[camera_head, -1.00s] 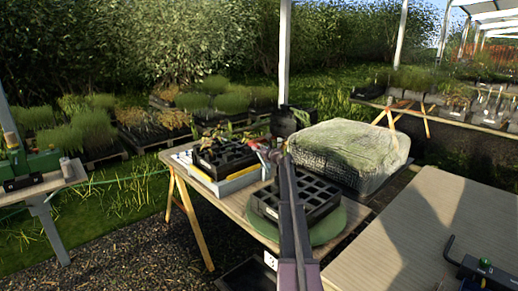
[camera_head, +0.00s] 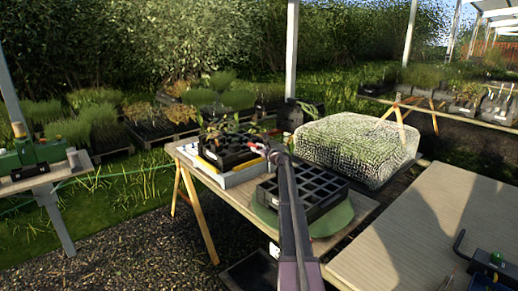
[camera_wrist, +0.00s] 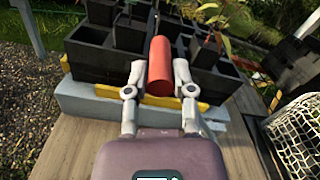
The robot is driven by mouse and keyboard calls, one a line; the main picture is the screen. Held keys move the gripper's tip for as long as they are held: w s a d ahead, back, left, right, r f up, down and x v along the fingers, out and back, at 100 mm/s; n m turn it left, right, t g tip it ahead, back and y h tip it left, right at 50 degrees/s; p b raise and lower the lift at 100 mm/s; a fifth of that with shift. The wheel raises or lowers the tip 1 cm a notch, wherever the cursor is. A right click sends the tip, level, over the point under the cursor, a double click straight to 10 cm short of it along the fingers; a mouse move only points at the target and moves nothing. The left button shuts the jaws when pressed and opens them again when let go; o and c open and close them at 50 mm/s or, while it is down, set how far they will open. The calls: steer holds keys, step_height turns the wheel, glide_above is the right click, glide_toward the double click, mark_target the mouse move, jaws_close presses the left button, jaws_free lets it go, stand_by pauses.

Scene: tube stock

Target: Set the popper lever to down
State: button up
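My gripper (camera_wrist: 160,75) is closed around a red cylinder (camera_wrist: 161,68), which lies between its two grey fingers over the black cell tray. In the head view its tip is near the back of the middle table, with red (camera_head: 257,148) showing there. A green machine (camera_head: 35,151) stands on the left bench, with a tan-topped upright handle (camera_head: 18,130). A bent black lever (camera_head: 460,243) stands up beside a green-knobbed black device (camera_head: 492,263) at the right edge. No label shows which is the popper lever. My gripper is far from both.
The middle table holds a black tray with seedlings (camera_head: 229,152), an empty black cell tray (camera_head: 318,190) on a green disc (camera_head: 340,222), and a netted block (camera_head: 365,148). The wooden tabletop (camera_head: 430,220) at right is mostly bare. Gravel (camera_head: 120,245) lies between the benches.

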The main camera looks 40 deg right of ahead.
steer(key=o, duration=0.3)
steer(key=shift+s, duration=0.15)
steer(key=s, duration=0.7)
steer(key=s+d, duration=0.1)
steer(key=s, duration=0.3)
steer(key=shift+s, duration=0.35)
steer(key=shift+a, duration=0.15)
